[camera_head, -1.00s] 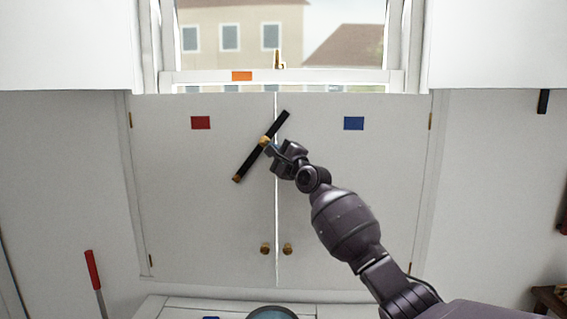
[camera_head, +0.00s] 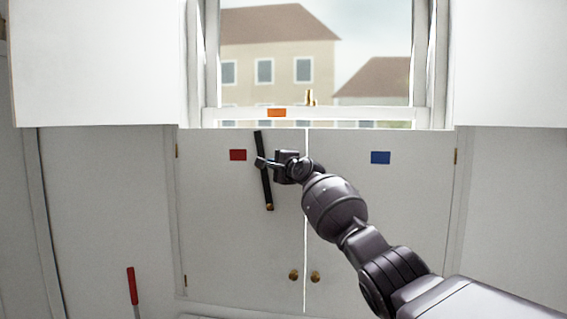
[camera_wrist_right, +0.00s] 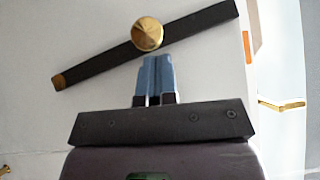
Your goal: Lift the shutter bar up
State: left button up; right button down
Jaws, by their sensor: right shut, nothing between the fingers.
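The shutter bar (camera_head: 266,187) is a black bar on the left shutter door. It stands nearly upright, its top end leaning left, its brass-tipped lower end at the bottom. The bar also spans the upper part of the right wrist view (camera_wrist_right: 196,27), where a round brass knob (camera_wrist_right: 148,33) sits at its middle. My right gripper (camera_head: 262,162) is at the bar's middle. Its blue fingers (camera_wrist_right: 155,62) are shut and empty, just beside the knob; I cannot tell if they touch it. In the head view the fingertips hide the knob. My left gripper is out of view.
A red patch (camera_head: 238,155) is left of the bar. Two brass door knobs (camera_head: 293,275) are low by the gap. The window sash (camera_head: 350,115) is above.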

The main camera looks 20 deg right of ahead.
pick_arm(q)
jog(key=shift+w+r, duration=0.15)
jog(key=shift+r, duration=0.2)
pick_arm(e)
jog(key=shift+w+a+r, duration=0.1)
jog(key=shift+w+a, duration=0.25)
jog(key=shift+a, duration=0.25)
pick_arm(q)
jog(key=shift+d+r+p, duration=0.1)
jog(key=shift+p, duration=0.25)
